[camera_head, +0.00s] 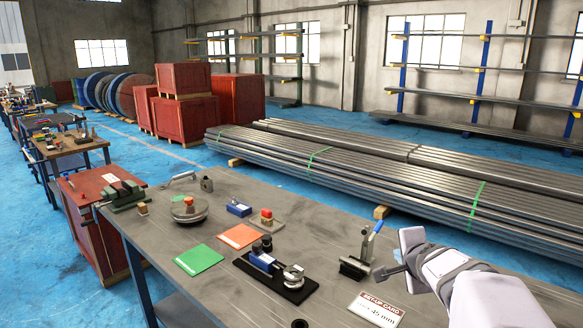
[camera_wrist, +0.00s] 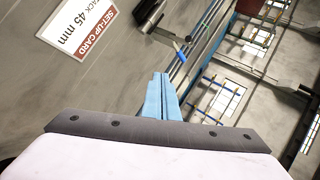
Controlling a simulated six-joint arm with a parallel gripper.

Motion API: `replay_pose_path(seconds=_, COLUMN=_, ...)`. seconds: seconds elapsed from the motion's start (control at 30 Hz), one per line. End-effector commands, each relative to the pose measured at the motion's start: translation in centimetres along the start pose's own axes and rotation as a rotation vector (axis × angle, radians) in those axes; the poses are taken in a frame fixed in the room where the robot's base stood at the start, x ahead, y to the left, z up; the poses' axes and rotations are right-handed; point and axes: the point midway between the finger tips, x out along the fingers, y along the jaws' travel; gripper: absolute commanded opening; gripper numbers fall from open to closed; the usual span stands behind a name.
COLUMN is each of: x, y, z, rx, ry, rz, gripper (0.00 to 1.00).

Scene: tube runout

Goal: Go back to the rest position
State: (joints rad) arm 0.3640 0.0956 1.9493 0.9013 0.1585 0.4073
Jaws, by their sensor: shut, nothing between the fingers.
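My gripper (camera_head: 381,273) is at the right of the head view, above the grey workbench (camera_head: 220,290). In the wrist view its two blue fingers (camera_wrist: 160,82) lie together, shut, with nothing held. The fingertips are close to a metal clamp stand with a blue handle (camera_head: 363,250) in the head view; I cannot tell the exact gap. A white set-up card (camera_head: 376,310) reading 45 mm lies on the bench below my gripper, and it also shows in the wrist view (camera_wrist: 78,27).
Steel tube bundles (camera_head: 370,170) lie behind the bench.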

Motion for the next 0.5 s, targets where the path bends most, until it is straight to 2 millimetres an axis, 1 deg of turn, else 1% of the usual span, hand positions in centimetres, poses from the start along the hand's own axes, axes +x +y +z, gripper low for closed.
replay_pose_path(seconds=0.03, x=-1.6, y=0.5, z=3.0, rx=-0.118, ry=-0.075, rz=0.053, gripper=0.0)
replay_pose_path(seconds=0.07, x=-2.3, y=1.5, z=4.7, rx=-0.193, ry=-0.12, rz=0.086, gripper=0.0)
replay_pose_path(seconds=0.1, x=-3.3, y=3.0, z=6.8, rx=-0.293, ry=-0.181, rz=0.129, gripper=0.0)
replay_pose_path(seconds=0.17, x=-5.2, y=5.4, z=9.6, rx=-0.441, ry=-0.273, rz=0.192, gripper=0.0)
replay_pose_path(seconds=0.2, x=-6.6, y=7.1, z=11.2, rx=-0.541, ry=-0.336, rz=0.234, gripper=0.0)
replay_pose_path(seconds=0.27, x=-9.0, y=9.7, z=13.2, rx=-0.688, ry=-0.43, rz=0.295, gripper=0.0)
replay_pose_path(seconds=0.3, x=-10.7, y=11.5, z=14.2, rx=-0.783, ry=-0.491, rz=0.333, gripper=0.0)
replay_pose_path(seconds=0.33, x=-12.0, y=12.8, z=14.8, rx=-0.853, ry=-0.536, rz=0.362, gripper=0.0)
replay_pose_path(seconds=0.4, x=-15.0, y=15.6, z=15.6, rx=-1.003, ry=-0.633, rz=0.423, gripper=0.0)
replay_pose_path(seconds=0.5, x=-18.7, y=18.9, z=15.8, rx=-1.187, ry=-0.753, rz=0.497, gripper=0.0)
